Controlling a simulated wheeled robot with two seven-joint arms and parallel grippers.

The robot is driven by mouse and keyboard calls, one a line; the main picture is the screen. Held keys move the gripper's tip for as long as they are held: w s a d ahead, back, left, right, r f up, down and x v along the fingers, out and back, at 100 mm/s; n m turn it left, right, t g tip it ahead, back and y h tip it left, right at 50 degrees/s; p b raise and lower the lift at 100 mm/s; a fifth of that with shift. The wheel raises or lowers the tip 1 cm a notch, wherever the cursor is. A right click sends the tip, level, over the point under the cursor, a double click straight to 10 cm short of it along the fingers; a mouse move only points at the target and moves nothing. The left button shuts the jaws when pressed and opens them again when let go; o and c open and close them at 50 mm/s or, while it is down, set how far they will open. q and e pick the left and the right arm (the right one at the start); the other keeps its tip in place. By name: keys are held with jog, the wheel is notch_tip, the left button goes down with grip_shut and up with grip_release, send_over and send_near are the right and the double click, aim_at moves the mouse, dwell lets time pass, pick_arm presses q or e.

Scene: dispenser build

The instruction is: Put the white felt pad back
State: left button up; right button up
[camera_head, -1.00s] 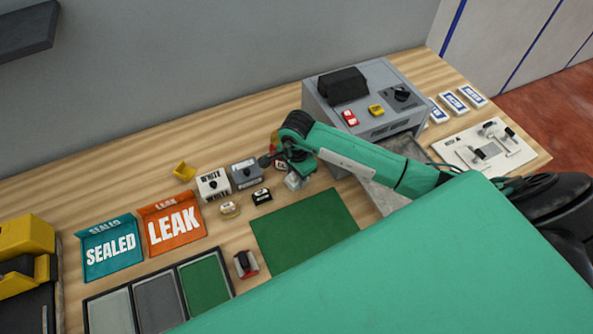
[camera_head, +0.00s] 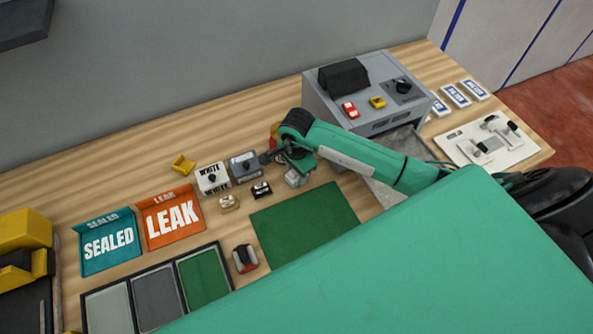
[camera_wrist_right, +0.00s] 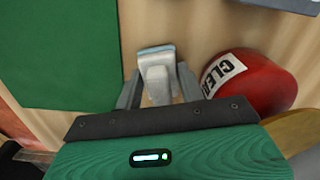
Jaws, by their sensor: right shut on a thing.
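My right gripper (camera_wrist_right: 158,90) is shut on a small white block with a pale grey-blue far edge (camera_wrist_right: 156,52); I take it to be the white felt pad. In the head view my right gripper (camera_head: 296,172) is low over the table, above the back edge of the green mat (camera_head: 305,222). The held pad (camera_head: 294,180) is partly hidden there by the gripper. A white box marked WHITE (camera_head: 212,178) stands to the left of the gripper, with a grey box (camera_head: 245,167) between them. My left gripper is not in view.
A red round container marked CLEAR (camera_wrist_right: 250,82) is close beside the right gripper. A cream piece (camera_head: 229,202) and a black piece (camera_head: 262,190) lie before the boxes.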

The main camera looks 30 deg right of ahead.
jog(key=shift+f+b, duration=0.3)
jog(key=shift+f, duration=0.05)
jog(key=o, duration=1.8)
jog(key=shift+c, duration=0.2)
jog(key=shift+r, duration=0.2)
jog(key=shift+w+r+p, duration=0.15)
jog(key=shift+r+p, duration=0.2)
jog(key=shift+r, duration=0.1)
jog(key=shift+d+r+p, duration=0.15)
jog(key=shift+r+p, duration=0.7)
jog(key=shift+r, duration=0.6)
jog(key=shift+r+p, duration=1.05)
jog(key=shift+r, duration=0.9)
jog(key=shift+s, duration=0.2)
